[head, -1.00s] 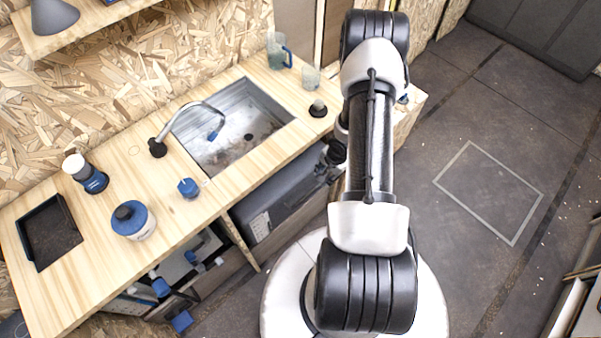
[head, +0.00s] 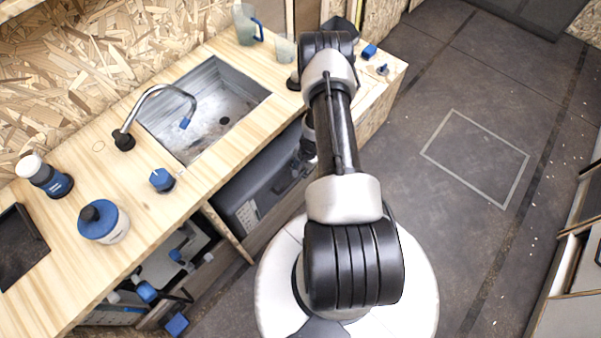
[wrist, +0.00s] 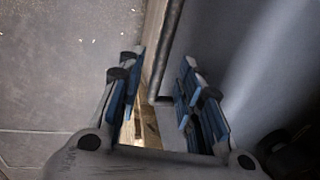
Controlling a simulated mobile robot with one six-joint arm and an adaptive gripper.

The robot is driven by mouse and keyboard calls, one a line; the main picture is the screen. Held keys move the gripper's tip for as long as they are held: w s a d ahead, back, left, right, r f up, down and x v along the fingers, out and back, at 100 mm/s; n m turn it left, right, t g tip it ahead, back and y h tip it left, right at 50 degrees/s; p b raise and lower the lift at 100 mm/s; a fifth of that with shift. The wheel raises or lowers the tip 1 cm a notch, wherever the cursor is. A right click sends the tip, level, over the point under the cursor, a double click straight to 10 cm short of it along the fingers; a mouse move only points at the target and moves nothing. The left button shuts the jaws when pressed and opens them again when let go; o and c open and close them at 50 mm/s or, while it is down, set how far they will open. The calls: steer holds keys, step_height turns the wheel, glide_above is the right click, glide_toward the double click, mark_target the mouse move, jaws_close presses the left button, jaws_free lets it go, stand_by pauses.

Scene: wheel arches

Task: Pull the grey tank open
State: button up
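The grey tank (head: 240,202) is in the bay under the wooden counter, below the sink, in the head view. My gripper (head: 300,163) is at the tank's right end there, small and partly hidden by my arm. In the wrist view my gripper (wrist: 160,72) is open, with its two blue-padded fingers apart. A smooth grey surface, apparently the tank (wrist: 250,50), fills the right side behind the right finger. A dark bar-like edge runs between the fingers; I cannot tell whether it touches them. Nothing is clearly held.
The counter (head: 130,185) carries a sink (head: 215,110), a tap (head: 165,95), a blue-lidded jar (head: 104,222) and a jug (head: 246,25). Bottles with blue caps stand in the bay left of the tank. Open floor (head: 450,230) lies to the right.

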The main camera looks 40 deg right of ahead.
steer(key=shift+w+f+b, duration=0.25)
steer(key=shift+f+b, duration=0.05)
steer(key=shift+f, duration=0.85)
steer(key=shift+c, duration=0.4)
jaws_close()
